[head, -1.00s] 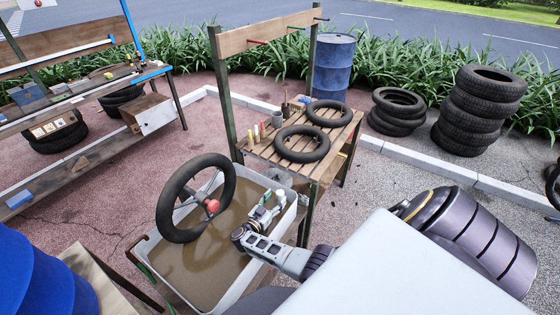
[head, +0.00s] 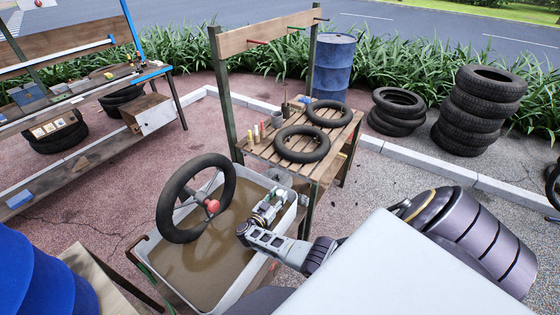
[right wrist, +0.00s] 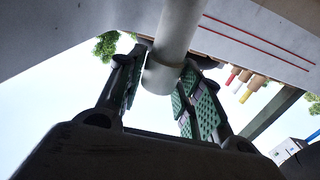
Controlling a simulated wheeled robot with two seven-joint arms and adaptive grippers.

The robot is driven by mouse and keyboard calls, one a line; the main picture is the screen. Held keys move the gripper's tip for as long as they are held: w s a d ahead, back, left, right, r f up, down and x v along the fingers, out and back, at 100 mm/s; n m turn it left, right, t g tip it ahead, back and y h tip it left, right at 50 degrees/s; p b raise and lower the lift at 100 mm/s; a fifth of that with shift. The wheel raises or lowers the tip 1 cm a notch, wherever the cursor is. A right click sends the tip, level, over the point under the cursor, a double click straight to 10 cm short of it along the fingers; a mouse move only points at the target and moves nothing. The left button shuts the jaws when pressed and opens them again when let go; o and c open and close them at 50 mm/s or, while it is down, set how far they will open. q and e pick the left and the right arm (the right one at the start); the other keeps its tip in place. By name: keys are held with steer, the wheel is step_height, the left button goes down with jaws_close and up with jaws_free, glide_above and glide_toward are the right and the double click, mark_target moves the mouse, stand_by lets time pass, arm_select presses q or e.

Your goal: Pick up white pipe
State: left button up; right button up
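In the right wrist view a white pipe (right wrist: 172,42) runs down from the top edge. Its rounded end lies between the green-padded fingers of my right gripper (right wrist: 164,88), one finger on each side. Whether both pads press on the pipe cannot be made out. In the head view my right gripper (head: 268,206) is over the right part of the grey tub (head: 236,296), among small white parts. The pipe cannot be told apart from the gripper there. My left gripper is not in view.
A steering wheel (head: 164,212) with a red hub stands at the tub's left. Behind is a slatted wooden table (head: 262,150) with two black tyres (head: 302,145). A blue drum (head: 334,65) and stacked tyres (head: 480,110) stand farther back. A blue barrel (head: 40,280) is at front left.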

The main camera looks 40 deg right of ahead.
jaws_close()
steer(key=shift+r, duration=0.1)
steer(key=shift+r+p, duration=0.75)
steer(key=shift+r, duration=1)
step_height(320, 180, up, 4)
steer(key=shift+f+p, duration=0.15)
steer(key=shift+p, duration=0.3)
steer(key=shift+r, duration=1.3)
